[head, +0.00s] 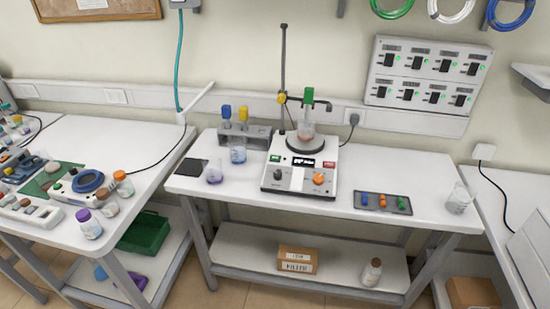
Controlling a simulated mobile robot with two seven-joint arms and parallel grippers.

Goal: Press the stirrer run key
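A white magnetic stirrer (297,188) stands on the middle table. Its front panel has a green key (275,159) at left, a dark display (301,163), a red key (329,164) at right, a dark knob and an orange knob (318,178). The lettering is too small to read, so I cannot tell which key is the run key. A glass vessel (306,131) with pinkish liquid and a green top sits over the round plate, beside a stand rod (283,75) with a clamp. Neither of my grippers is in view.
Left of the stirrer are a grey rack (244,135) with blue and yellow tops, two beakers and a black pad (191,167). Right are a dark tray (383,203) and an empty beaker (459,198). The table in front of the stirrer is clear.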

